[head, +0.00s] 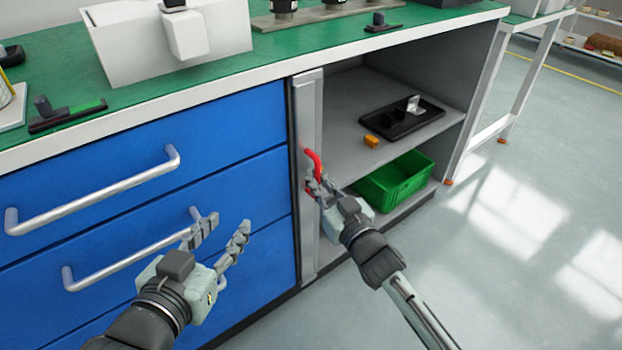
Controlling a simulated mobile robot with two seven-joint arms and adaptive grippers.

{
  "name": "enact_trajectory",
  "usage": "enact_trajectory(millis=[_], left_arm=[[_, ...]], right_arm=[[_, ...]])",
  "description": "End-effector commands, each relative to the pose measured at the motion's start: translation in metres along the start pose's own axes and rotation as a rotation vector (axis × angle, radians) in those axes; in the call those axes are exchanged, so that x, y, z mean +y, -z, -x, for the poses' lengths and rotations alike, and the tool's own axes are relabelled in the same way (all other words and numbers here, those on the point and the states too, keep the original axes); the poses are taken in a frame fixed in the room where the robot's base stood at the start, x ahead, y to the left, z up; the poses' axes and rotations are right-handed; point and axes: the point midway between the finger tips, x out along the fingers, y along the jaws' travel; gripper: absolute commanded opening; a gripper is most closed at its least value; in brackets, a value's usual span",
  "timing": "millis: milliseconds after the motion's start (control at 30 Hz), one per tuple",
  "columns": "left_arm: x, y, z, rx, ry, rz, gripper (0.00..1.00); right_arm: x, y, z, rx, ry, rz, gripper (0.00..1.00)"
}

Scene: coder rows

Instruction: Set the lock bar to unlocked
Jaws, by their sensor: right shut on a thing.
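The lock bar (307,120) is a grey vertical bar at the right edge of the blue drawers. A red handle (314,158) sticks out from it about halfway down. My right gripper (318,186) is shut on the red handle, and its fingers hide the handle's lower part. My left gripper (222,230) is open and empty, in front of the blue drawers, near the lower drawer's silver handle (120,262).
Right of the bar is an open cabinet with a black tray (425,118), an orange block (371,140) and a green crate (412,188). The green worktop (290,52) above carries a white machine (120,45). The floor at the right is clear.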

Motion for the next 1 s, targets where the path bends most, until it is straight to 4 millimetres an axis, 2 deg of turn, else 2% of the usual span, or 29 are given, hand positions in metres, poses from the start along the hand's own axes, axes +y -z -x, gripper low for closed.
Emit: enact_trajectory(millis=[233,267,367,667,833,1000], left_arm=[[0.000,-0.001,0.000,-0.002,0.000,0.000,0.38],[0.000,-0.001,0.000,-0.002,0.000,0.000,0.38],[0.000,-0.001,0.000,-0.001,0.000,0.000,0.38],[0.000,0.000,0.000,0.001,-0.001,0.000,0.38],[0.000,0.000,0.000,0.001,-0.001,0.000,0.38],[0.000,0.000,0.000,0.001,-0.001,0.000,0.38]], right_arm=[[0.007,0.000,-0.001,-0.001,-0.010,0.002,0.00],[0.007,0.000,-0.001,-0.001,-0.010,0.002,0.10],[0.007,0.000,-0.001,-0.001,-0.010,0.002,0.20],[0.005,0.000,0.002,-0.001,-0.007,0.001,0.20],[0.005,-0.001,0.023,-0.003,-0.008,-0.001,0.20],[0.004,-0.002,0.061,-0.004,-0.008,0.001,0.20]])
